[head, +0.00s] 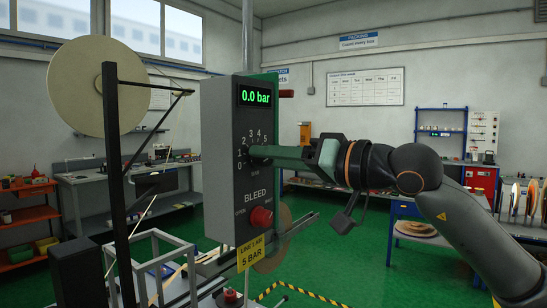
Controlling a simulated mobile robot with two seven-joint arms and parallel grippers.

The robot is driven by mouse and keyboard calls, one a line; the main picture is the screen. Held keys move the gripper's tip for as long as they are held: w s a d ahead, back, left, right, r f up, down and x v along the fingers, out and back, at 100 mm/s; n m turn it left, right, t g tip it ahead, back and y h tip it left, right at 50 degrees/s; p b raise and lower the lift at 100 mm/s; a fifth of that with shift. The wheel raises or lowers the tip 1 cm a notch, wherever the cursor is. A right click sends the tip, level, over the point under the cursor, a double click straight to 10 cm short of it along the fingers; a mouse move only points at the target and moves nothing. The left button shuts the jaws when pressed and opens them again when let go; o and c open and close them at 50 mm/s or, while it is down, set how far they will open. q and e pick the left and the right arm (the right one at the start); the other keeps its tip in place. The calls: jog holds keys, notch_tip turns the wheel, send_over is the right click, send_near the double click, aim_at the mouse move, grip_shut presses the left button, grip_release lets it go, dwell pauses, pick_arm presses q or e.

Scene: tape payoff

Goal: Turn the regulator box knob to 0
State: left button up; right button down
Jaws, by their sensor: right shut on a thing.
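The grey regulator box (219,195) stands upright in the middle of the head view. Its green display (255,97) reads 0.0 bar. Below it is a dial scale numbered 0 to 5. My right gripper (257,153) reaches in from the right and is shut on the regulator knob at the centre of this scale. The green fingers hide most of the knob, and I cannot tell where its pointer stands. My left gripper is not in view.
A red BLEED knob (261,217) sits lower on the same box, with a yellow "LINE 7 AIR 5 BAR" label (251,252) beneath. A dark post (113,170) and a large beige reel (75,88) stand at the left. Green floor (345,265) lies open behind.

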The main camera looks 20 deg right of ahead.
jog(key=shift+r, duration=0.2)
jog(key=c, duration=0.5)
grip_release()
jog(key=shift+f, duration=0.15)
jog(key=b+v, duration=0.3)
jog(key=v, duration=0.9)
jog(key=shift+s+d, duration=0.15)
